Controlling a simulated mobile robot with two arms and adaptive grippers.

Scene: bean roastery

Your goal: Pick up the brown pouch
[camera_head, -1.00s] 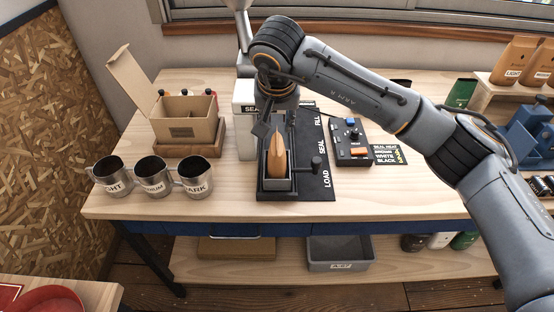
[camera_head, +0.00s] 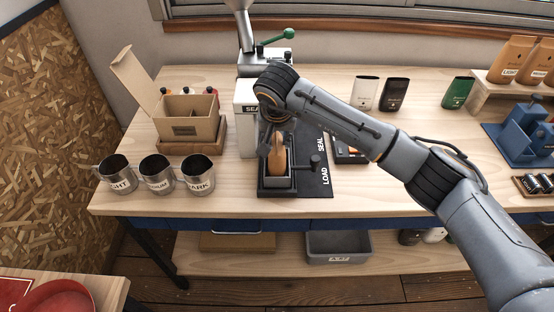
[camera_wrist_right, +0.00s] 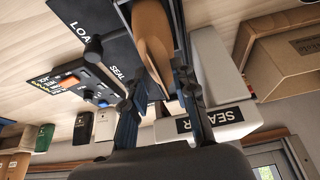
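The brown pouch (camera_head: 277,157) stands upright in the dark tray-like holder (camera_head: 278,188) on the black mat marked LOAD and SEAL. My right gripper (camera_head: 276,143) is down at the pouch's upper part, partly hiding it. In the right wrist view, the pouch (camera_wrist_right: 154,35) lies between the two spread fingers of the gripper (camera_wrist_right: 158,80), one on each side. I see no clear grip on it; the fingers look open. My left gripper is in neither view.
The white sealer (camera_head: 246,125) stands close left of the holder. Three metal cups (camera_head: 157,175) and an open cardboard box (camera_head: 190,128) are further left. A control box (camera_head: 347,155) is partly hidden behind my arm. White, black and green pouches (camera_head: 458,93) stand behind.

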